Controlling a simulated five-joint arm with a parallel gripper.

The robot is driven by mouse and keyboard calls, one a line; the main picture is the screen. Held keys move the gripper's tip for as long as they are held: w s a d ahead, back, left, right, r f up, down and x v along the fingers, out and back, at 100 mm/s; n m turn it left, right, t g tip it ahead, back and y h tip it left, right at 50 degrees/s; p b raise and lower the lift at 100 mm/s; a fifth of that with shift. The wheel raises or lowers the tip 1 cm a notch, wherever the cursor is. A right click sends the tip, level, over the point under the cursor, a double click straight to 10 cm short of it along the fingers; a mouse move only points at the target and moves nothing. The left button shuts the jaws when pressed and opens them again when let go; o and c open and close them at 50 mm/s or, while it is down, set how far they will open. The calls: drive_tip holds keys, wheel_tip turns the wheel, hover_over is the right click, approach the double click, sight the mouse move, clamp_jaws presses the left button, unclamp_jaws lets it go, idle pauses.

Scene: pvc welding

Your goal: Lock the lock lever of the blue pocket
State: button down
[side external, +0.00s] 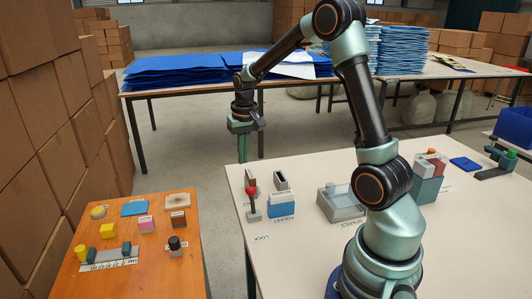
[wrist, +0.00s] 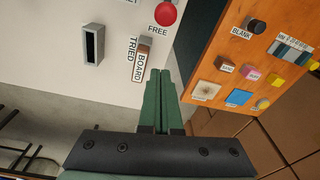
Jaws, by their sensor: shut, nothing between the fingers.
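The blue pocket's body is not seen there. My gripper (side external: 242,157) hangs fingers down, high and behind the lever, apart from it. In the wrist view its green fingers (wrist: 162,75) are together and empty.
A grey tray (side external: 341,203) is right of the pocket. An orange table (side external: 135,275) with several small items stands left, across a gap.

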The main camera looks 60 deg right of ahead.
sight(249, 187)
drive_tip(key=f, duration=0.7)
drive_tip(key=shift+w+f, duration=0.1)
drive_tip(key=shift+w, duration=0.25)
drive_tip(key=shift+f, duration=0.25)
drive_tip(key=shift+s+a+r, duration=0.25)
drive_tip(key=shift+s+a, duration=0.25)
drive_tip(key=shift+s, duration=0.3)
drive_tip(key=shift+s+a+r, duration=0.25)
drive_tip(key=shift+s+a, duration=0.25)
drive_tip(key=shift+s, duration=0.25)
drive_tip(key=shift+s+a+r, duration=0.3)
drive_tip(key=shift+s+a, duration=0.05)
drive_tip(key=shift+s+a+r, duration=0.35)
drive_tip(key=shift+s+a, duration=0.3)
drive_tip(key=shift+s+a+r, duration=0.2)
drive_tip(key=shift+s+a, duration=0.7)
drive_tip(key=shift+r, duration=0.1)
